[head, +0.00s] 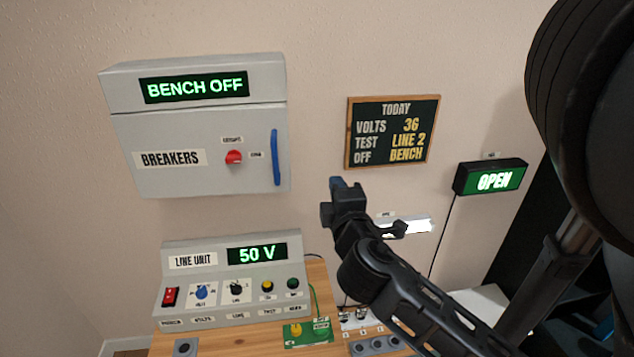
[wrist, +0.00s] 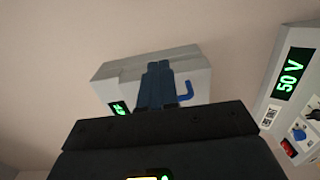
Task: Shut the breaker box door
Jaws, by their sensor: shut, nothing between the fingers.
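The grey breaker box (head: 195,80) is mounted on the wall at the left in the head view, with a green "BENCH OFF" display. Its door (head: 200,180) has a "BREAKERS" label, a red knob (head: 233,157) and an upright blue handle (head: 275,157). The door looks flush with the box; I cannot tell whether it is latched. My gripper (head: 336,183) is shut and empty, to the right of the handle and apart from it in the picture. In the wrist view my shut blue fingers (wrist: 156,85) cover part of the box (wrist: 195,65); the blue handle (wrist: 185,93) shows beside them.
The line unit (head: 215,290) stands on the wooden bench (head: 230,340) below the box, reading 50 V. A chalkboard (head: 392,132) and a green "OPEN" sign (head: 490,178) hang on the wall to the right. The wall between box and chalkboard is clear.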

